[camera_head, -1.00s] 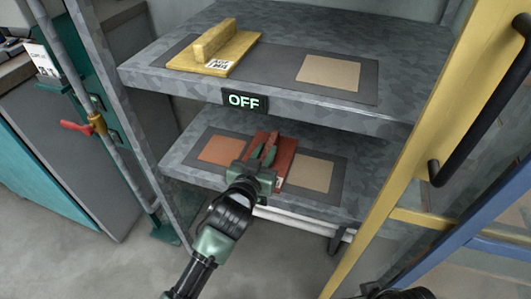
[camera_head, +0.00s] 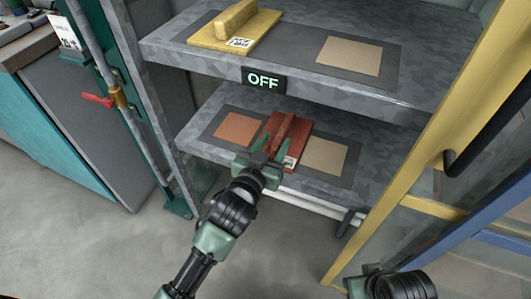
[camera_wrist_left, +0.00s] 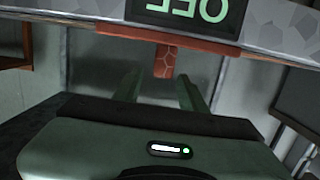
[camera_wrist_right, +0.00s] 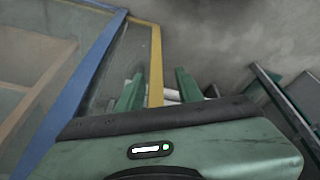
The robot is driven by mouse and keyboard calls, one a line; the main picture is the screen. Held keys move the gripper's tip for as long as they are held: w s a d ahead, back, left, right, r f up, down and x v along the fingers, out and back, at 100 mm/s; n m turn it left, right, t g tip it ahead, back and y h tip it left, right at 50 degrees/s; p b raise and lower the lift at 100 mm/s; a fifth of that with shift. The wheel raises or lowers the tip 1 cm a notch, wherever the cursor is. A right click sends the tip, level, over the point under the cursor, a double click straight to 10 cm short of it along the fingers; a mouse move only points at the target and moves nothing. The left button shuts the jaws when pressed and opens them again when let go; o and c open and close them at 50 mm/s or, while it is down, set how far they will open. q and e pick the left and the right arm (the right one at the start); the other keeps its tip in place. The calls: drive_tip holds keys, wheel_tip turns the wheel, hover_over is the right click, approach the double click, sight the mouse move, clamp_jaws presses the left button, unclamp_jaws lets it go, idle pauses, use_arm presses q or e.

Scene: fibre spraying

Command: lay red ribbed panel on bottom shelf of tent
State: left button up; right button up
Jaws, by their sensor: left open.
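The red ribbed panel (camera_head: 288,136) lies on the bottom shelf (camera_head: 345,186) of the tent, on a dark mat between an orange-brown square and a tan square. Its raised rib runs front to back, and a white label shows at its front corner. In the left wrist view the panel (camera_wrist_left: 200,46) appears upside down, its rib end between the fingers' lines and beyond their tips. My left gripper (camera_head: 268,160) is open and empty at the panel's front edge. My right gripper (camera_wrist_right: 158,88) is open and empty, away from the shelves; its fingertips are out of the head view.
The upper shelf (camera_head: 300,77) holds a yellow ribbed panel (camera_head: 235,27) and a bare tan square (camera_head: 349,56). An OFF sign (camera_head: 263,81) hangs at its front edge. A yellow door frame (camera_head: 425,140) stands at right, a red-handled valve (camera_head: 98,100) at left.

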use_arm(q)
drive_tip(key=v, duration=0.7)
drive_tip(key=shift+p, duration=0.35)
use_arm(e)
drive_tip(key=x, duration=0.4)
drive_tip(key=shift+s+f, duration=0.1)
drive_tip(key=shift+s, duration=0.2)
use_arm(q)
drive_tip(key=s+a+f+n+g+y, duration=0.1)
drive_tip(key=s+a+f+g+y, duration=0.3)
drive_tip(key=a+f, duration=0.55)
drive_tip(key=s+a+f+g, duration=0.3)
drive_tip(key=s+f, duration=0.3)
drive_tip(key=s, duration=0.2)
drive_tip(key=s+a+f+g, duration=0.3)
drive_tip(key=s+f+g, duration=0.2)
drive_tip(key=s, duration=0.3)
drive_tip(key=shift+s+a+f+n+y, duration=0.25)
drive_tip(key=shift+a+f+n+y, duration=0.05)
drive_tip(key=shift+a+f+y, duration=0.1)
